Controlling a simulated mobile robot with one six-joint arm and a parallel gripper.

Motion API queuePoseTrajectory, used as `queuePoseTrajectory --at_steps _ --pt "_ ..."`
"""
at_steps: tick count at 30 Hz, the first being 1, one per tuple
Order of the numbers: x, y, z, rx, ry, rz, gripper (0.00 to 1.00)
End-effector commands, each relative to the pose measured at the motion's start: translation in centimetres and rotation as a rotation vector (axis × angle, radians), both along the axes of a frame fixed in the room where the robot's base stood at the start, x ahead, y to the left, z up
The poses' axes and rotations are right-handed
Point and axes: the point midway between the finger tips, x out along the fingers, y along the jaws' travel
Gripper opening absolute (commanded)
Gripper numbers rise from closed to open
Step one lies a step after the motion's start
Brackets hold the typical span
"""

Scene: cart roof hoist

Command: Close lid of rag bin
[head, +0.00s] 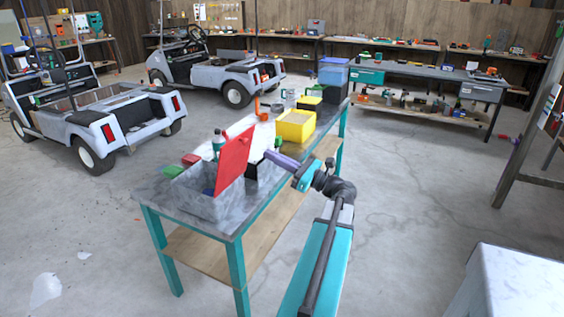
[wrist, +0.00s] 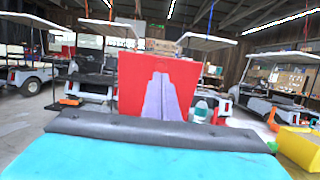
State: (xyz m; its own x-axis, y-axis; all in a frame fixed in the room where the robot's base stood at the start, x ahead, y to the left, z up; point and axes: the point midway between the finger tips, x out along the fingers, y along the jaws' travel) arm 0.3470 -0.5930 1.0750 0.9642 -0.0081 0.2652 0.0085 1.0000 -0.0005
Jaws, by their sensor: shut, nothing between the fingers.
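The rag bin is a grey mottled box (head: 205,202) on the near end of the workbench. Its red lid (head: 234,158) stands raised and tilted, so the bin is open; the lid also fills the middle of the wrist view (wrist: 130,85). My gripper (head: 268,154) has purple fingers and reaches in from the right, on the lid's right side. In the wrist view the fingers (wrist: 160,78) are together, empty, and point at the lid's face. I cannot tell whether they touch it. The bin's inside is mostly hidden.
The workbench (head: 160,195) also carries a yellow bin (head: 296,125), a blue box (head: 333,72), a bottle (head: 218,140), and small red and green items left of the bin. Golf carts (head: 95,125) stand beyond.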

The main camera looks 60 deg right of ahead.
Motion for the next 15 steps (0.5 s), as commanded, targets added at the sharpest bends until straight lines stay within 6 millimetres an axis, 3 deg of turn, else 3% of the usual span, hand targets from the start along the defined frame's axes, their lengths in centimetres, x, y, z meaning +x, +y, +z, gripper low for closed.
queuePoseTrajectory --at_steps 9,15 --pt "4.2 0.0 1.3 0.0 0.0 0.002 0.0" --pt "5.9 0.0 1.7 0.001 0.0 0.001 0.0"
